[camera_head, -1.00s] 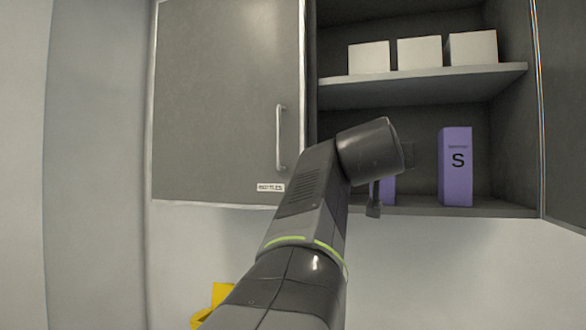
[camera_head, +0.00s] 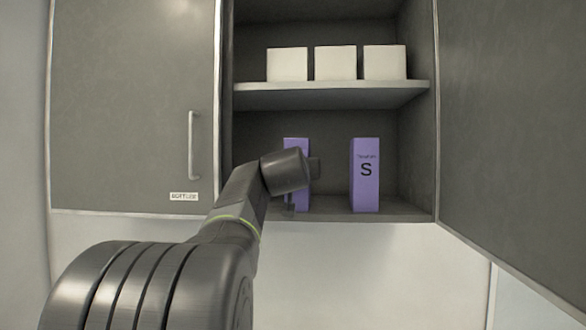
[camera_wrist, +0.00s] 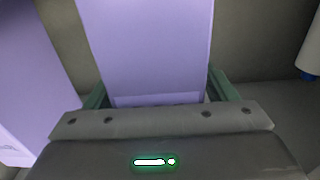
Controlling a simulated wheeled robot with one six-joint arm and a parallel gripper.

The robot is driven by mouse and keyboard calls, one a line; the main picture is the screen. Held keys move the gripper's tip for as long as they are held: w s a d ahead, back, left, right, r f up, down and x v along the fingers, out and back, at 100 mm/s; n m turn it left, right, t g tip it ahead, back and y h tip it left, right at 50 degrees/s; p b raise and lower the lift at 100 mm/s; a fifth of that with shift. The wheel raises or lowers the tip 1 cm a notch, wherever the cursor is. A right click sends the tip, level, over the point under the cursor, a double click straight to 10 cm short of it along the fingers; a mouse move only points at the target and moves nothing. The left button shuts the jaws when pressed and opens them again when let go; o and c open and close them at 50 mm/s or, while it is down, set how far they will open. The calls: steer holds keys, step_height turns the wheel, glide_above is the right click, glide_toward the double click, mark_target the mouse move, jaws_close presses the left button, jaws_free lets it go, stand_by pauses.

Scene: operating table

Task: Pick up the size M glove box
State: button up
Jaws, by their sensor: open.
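A purple box (camera_head: 298,145) stands upright on the lower cabinet shelf, partly hidden behind my wrist in the head view. Its size letter is hidden. In the wrist view a purple box (camera_wrist: 150,45) lies between the two green fingers of my gripper (camera_wrist: 160,92). The fingers are spread, one on each side of it; I cannot tell whether they touch it. A second purple box (camera_head: 365,185), marked S, stands to the right in the head view. Another purple box (camera_wrist: 30,85) shows at the left in the wrist view.
Several white boxes (camera_head: 335,63) stand on the upper shelf (camera_head: 330,93). The closed cabinet door (camera_head: 130,90) is at the left, and the open door (camera_head: 510,130) is at the right. A white cylindrical thing (camera_wrist: 312,50) is at the wrist view's right edge.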

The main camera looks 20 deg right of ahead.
steer(key=shift+w, duration=0.1)
steer(key=c, duration=1.3)
steer(key=shift+o, duration=0.2)
steer(key=shift+r, duration=0.1)
